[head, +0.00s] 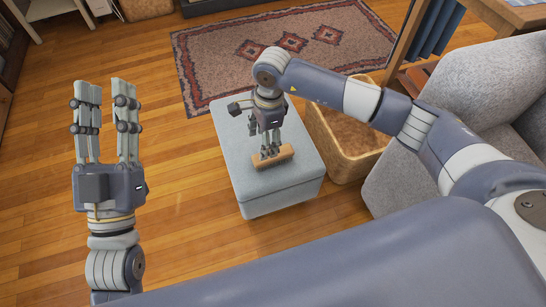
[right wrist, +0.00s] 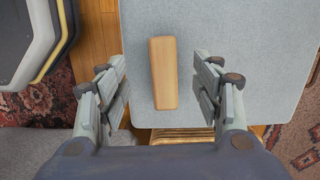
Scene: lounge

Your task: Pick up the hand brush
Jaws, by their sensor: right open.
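The hand brush (head: 286,155) lies on top of the pale grey ottoman (head: 285,188); only its plain tan wooden block shows, and I cannot make out bristles. In the right wrist view the brush (right wrist: 164,73) lies lengthwise between the two finger sets, with a gap on each side. My right gripper (head: 270,150) points down over the brush, open, its fingertips close above or beside it and hiding part of it. My left gripper (head: 106,88) is raised at the left, fingers up, open and empty, well away from the ottoman.
A wicker basket (head: 350,145) stands close against the ottoman's right side. A grey armchair (head: 435,110) is further right. A patterned rug (head: 280,45) lies behind. The wooden floor (head: 185,215) left of the ottoman is clear.

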